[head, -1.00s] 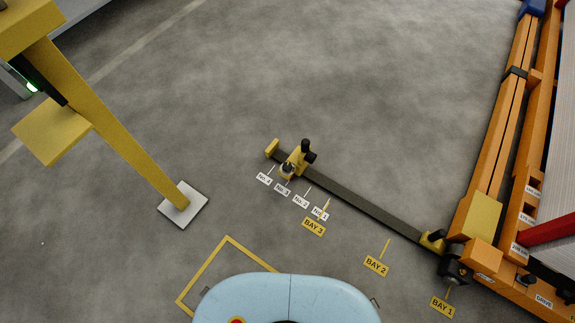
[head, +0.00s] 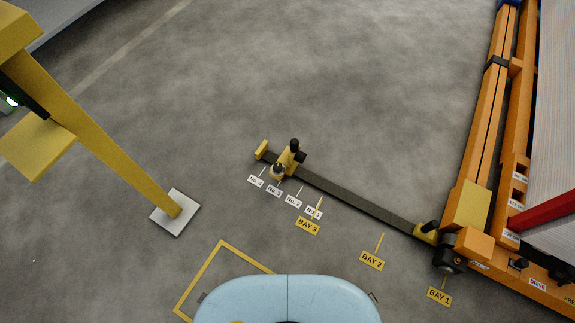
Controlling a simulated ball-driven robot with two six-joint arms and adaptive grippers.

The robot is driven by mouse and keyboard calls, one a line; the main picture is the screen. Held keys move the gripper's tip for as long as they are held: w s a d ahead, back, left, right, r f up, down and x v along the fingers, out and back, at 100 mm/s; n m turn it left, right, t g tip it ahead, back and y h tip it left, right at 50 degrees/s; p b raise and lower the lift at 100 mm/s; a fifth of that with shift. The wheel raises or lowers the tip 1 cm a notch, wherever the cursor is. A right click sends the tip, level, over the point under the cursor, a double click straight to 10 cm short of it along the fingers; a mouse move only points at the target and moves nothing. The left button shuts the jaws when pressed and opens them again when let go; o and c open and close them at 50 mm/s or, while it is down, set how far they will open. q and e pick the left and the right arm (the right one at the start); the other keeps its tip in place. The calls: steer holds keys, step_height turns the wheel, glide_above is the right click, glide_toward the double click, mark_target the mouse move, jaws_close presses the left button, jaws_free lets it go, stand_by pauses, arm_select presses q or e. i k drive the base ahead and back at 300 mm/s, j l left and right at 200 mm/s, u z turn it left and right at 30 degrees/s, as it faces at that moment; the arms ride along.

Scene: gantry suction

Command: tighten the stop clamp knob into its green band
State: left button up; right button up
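The stop clamp (head: 289,158) is a yellow block with black knobs on the dark floor rail (head: 355,200). It sits near the rail's left end, by the labels No. 3 and No. 4. One black knob (head: 294,146) stands up at its top, and a smaller dark knob (head: 279,168) sits at its lower left on a pale collar. I cannot make out a green band at this size. Neither of my grippers is in the head view.
A yellow post (head: 110,140) on a white foot plate (head: 175,212) stands at the left. An orange gantry frame (head: 480,140) fills the right side. A second black-knobbed yellow block (head: 427,232) is at the rail's right end. The floor beyond the rail is clear.

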mark_target(278, 168)
steer(key=i+l+u, duration=0.15)
steer(key=l+u, duration=0.15)
steer(key=u, duration=0.15)
steer(key=i+l+u, duration=0.1)
steer(key=l+u, duration=0.2)
steer(key=u, duration=0.15)
steer(key=l+u, duration=0.45)
steer(key=i+j, duration=0.05)
